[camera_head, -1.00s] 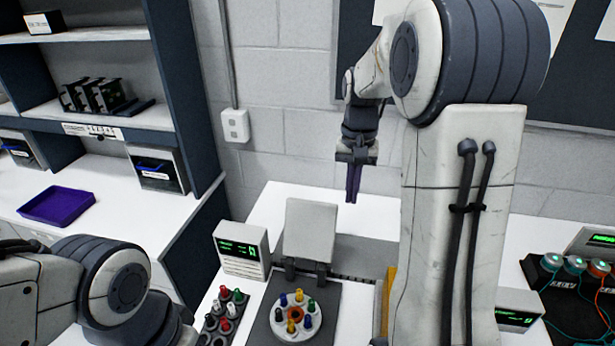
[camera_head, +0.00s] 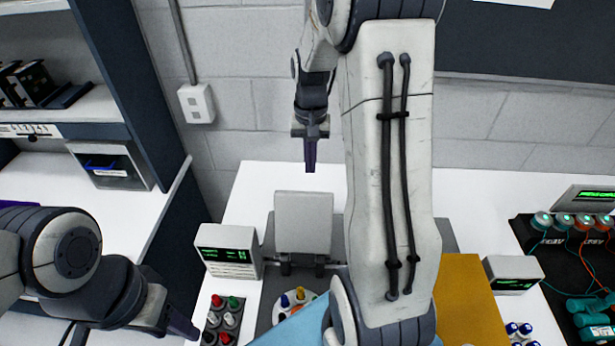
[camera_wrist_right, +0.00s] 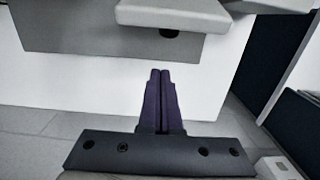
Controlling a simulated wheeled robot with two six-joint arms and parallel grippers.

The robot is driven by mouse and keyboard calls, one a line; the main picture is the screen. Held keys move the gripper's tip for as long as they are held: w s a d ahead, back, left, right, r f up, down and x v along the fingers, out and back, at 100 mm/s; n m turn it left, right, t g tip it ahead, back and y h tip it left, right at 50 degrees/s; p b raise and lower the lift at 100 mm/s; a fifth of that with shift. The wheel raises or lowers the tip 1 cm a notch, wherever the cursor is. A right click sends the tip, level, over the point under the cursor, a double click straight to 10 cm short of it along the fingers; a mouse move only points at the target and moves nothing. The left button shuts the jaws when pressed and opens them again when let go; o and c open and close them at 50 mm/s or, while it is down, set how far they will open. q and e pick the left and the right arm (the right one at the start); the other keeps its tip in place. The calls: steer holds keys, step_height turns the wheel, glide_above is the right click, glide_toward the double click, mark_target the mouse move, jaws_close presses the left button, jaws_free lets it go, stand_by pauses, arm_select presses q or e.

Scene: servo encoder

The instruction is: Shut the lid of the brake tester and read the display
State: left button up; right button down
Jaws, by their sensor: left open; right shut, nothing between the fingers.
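The brake tester's lid (camera_head: 304,222), a light grey plate on dark hinges, stands raised behind the dark base. Its display box (camera_head: 228,250) with green digits stands left of the lid; the digits are too small to read. A round holder with coloured pegs (camera_head: 285,302) sits in front, partly hidden by my right arm. My right gripper (camera_head: 311,168) is shut and empty, above and apart from the lid in the picture. In the right wrist view its fingers (camera_wrist_right: 161,75) are together below a pale plate, probably the lid (camera_wrist_right: 175,12). My left gripper (camera_head: 188,330) is open at lower left.
A rack of coloured pegs (camera_head: 222,322) stands beside the tester, close to my left gripper. An orange-yellow panel (camera_head: 465,295), a second display box (camera_head: 513,274) and a wired black board (camera_head: 560,265) are to the right. Shelves (camera_head: 60,110) stand at left.

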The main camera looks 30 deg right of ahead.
steer(key=s+a+f+p, duration=0.2)
steer(key=s+p, duration=0.1)
steer(key=shift+s+a+f, duration=0.15)
steer(key=shift+a+f, duration=0.1)
stand_by(0.4)
